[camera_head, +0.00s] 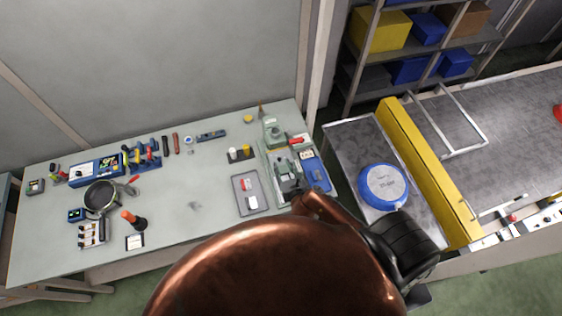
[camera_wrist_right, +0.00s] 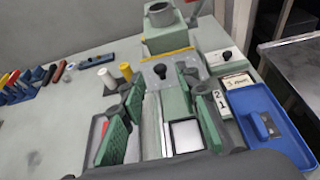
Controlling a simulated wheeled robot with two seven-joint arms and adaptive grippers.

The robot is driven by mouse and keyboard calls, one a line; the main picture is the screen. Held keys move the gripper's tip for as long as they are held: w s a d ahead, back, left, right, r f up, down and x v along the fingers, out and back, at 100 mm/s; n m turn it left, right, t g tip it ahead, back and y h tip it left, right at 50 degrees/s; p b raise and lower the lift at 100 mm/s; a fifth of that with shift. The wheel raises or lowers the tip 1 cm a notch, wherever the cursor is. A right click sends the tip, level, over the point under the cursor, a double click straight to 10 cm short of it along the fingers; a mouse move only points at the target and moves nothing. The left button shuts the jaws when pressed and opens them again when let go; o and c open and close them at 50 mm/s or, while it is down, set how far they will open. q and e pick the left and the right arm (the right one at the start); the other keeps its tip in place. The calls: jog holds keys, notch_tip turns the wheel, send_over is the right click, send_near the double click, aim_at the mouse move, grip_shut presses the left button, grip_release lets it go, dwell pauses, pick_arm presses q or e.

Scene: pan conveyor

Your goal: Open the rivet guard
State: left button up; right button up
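The riveting station is a grey-green fixture (camera_head: 284,170) at the right end of the bench in the head view. In the right wrist view its green block with a round collar (camera_wrist_right: 165,38) stands behind a grey plate with a dark round knob (camera_wrist_right: 160,70); which part is the rivet guard I cannot tell for certain. My right gripper (camera_wrist_right: 168,98) is over the fixture, its two dark fingers with green ribbed pads spread apart and nothing visibly clamped between them. In the head view my copper-coloured arm hides part of the bench front. My left gripper is not in view.
A blue tray (camera_wrist_right: 265,122) lies right of the fixture and a grey tray (camera_head: 262,192) left of it. White and yellow cylinders (camera_wrist_right: 107,79) stand nearby. A blue round pan (camera_head: 383,187) sits on the metal side table, beside a yellow barrier (camera_head: 425,165).

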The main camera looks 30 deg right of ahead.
jog(key=v, duration=0.8)
